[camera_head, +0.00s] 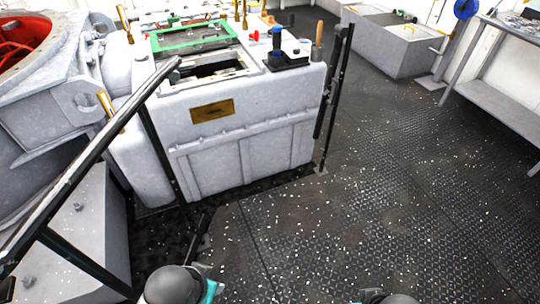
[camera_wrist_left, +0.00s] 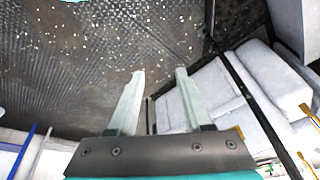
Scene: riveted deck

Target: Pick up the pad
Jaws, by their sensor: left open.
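I cannot tell for sure which thing is the pad. A flat dark panel with a green border (camera_head: 195,38) lies on top of the grey machine housing (camera_head: 245,130) in the head view. My left gripper (camera_wrist_left: 160,72) shows in the left wrist view with its two pale fingers apart and nothing between them. Dark patterned floor shows past the fingertips. The gripper is well apart from the green-bordered panel. My right gripper's fingers are not in view.
A black slanted handrail (camera_head: 90,160) crosses the left side, and a dark post (camera_head: 335,95) stands at the housing's right. A black block (camera_head: 288,58) sits on the housing. The floor (camera_head: 370,210) to the right is open. A grey bench (camera_head: 495,95) stands at far right.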

